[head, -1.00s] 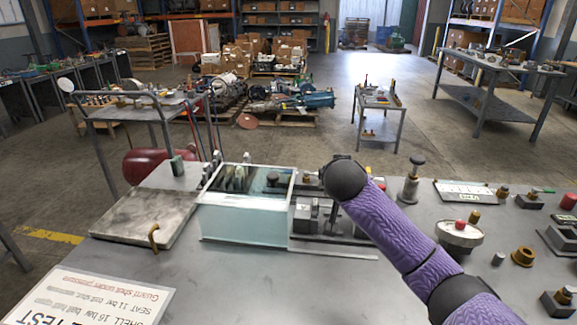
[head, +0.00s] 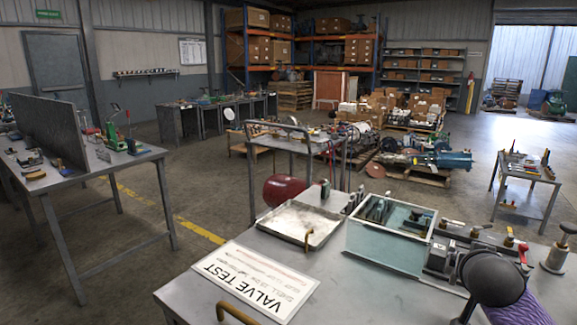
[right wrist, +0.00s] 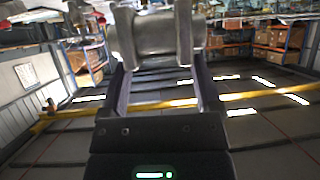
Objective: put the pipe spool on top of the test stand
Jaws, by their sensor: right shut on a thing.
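In the right wrist view my right gripper (right wrist: 160,85) is shut on a grey flanged cylinder, the pipe spool (right wrist: 155,38), its flanges to left and right. In the head view my purple right arm is at the lower right, its dark round joint over the bench. The right gripper and the spool cannot be made out there. A grey clamp-like fixture (head: 437,257) stands right of the water tank, partly behind my arm. I cannot tell whether it is the test stand. My left gripper is not in view.
The bench holds a glass-walled water tank (head: 385,247), a shallow metal tray (head: 277,230), a VALVE TEST sign (head: 250,282) and a brass handle (head: 238,314). A trolley (head: 252,165) stands behind it. Another table (head: 75,180) is at left, with open floor between.

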